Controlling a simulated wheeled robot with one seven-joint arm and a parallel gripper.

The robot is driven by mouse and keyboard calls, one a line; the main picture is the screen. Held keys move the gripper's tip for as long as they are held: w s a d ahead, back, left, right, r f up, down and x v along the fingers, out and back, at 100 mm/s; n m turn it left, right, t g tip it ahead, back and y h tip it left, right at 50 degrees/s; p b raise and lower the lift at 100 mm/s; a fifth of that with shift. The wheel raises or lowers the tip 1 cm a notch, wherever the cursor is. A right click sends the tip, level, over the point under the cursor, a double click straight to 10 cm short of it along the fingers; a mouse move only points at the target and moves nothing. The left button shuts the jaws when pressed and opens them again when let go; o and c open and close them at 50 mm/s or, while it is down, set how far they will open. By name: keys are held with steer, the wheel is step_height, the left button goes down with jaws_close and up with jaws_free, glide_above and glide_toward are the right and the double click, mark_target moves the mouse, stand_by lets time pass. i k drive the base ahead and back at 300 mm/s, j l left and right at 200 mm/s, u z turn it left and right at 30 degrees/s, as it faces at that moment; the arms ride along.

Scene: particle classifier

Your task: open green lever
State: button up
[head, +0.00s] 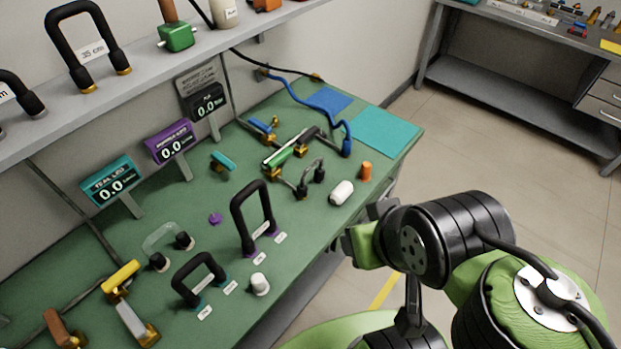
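A green lever (279,157) sits on a brass fitting toward the far part of the green bench. It lies lengthwise, next to a pale bar and a dark cylindrical part, in line with other fittings. My gripper (364,238) is at the front right of the bench, past its front edge, well apart from the lever. Its fingers are partly hidden by their angle, so I cannot tell whether they are open or shut. I see nothing held in it.
Black arched handles (253,220) stand upright on the bench between its middle and front. A white cylinder (341,193) and an orange one (365,171) are near the lever. A yellow lever (120,278) is at left. A shelf (140,88) overhangs the back.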

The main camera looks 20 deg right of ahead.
mark_target(281, 157)
steer(key=i+l+u, duration=0.1)
steer(key=u, duration=0.35)
steer(key=l+u, duration=0.15)
steer(key=u, duration=0.3)
steer(key=i+l+u, duration=0.1)
steer(key=u, duration=0.35)
steer(key=l+u, duration=0.4)
steer(key=j, duration=0.1)
